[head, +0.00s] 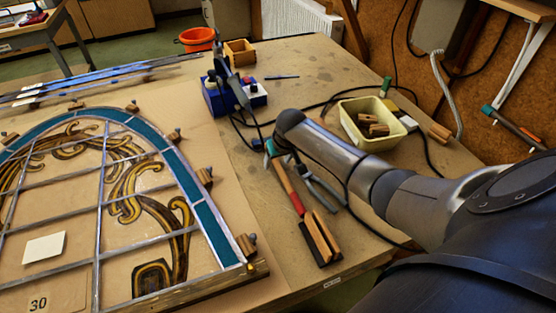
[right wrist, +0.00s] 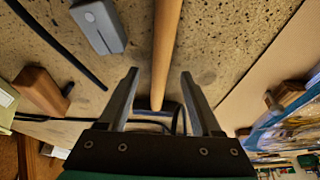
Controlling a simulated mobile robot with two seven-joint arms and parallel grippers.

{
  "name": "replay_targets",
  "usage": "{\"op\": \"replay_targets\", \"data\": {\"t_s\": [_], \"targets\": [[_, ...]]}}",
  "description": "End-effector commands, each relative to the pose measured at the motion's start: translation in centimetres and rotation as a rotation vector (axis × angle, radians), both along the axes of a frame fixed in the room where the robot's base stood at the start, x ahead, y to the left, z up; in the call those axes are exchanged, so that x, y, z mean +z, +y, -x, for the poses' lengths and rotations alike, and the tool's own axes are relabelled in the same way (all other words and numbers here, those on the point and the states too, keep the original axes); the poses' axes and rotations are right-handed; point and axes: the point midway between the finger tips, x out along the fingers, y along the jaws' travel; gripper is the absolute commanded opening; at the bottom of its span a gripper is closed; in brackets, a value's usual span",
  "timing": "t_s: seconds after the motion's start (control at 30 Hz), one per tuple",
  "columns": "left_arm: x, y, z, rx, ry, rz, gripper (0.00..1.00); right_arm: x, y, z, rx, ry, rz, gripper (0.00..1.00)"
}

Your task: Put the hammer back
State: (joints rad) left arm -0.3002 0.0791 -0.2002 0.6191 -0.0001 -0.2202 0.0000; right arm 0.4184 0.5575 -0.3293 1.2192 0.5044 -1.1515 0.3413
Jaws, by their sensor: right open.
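A pale wooden handle (right wrist: 167,45), which looks like the hammer's, shows in the right wrist view. It runs from the top edge down between the fingers of my right gripper (right wrist: 159,74). The gripper is open, with a gap on both sides of the handle. A dark shape lies at the handle's lower end; I cannot tell if it is the hammer's head. My left gripper is not in view.
The leaded panel (head: 98,200) lies at the left. A cream bin (head: 350,128), a blue box (head: 213,98) and cables stand beyond. A grey block (right wrist: 98,26) is near the handle.

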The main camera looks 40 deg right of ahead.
Motion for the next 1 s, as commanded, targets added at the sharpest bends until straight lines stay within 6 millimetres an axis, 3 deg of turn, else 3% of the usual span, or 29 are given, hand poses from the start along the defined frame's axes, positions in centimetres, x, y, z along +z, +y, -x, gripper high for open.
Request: {"op": "replay_targets", "data": {"t_s": [0.27, 0.43, 1.0], "targets": [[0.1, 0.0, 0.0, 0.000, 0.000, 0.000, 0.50, 0.0, 0.0, 0.2, 0.000, 0.005, 0.000, 0.66], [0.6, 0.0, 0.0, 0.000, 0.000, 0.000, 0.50, 1.2, 0.1, 0.6, 0.000, 0.003, 0.000, 0.66], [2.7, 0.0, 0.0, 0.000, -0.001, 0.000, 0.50, 10.0, 0.9, 3.9, 0.002, -0.001, 0.001, 0.66]]}}
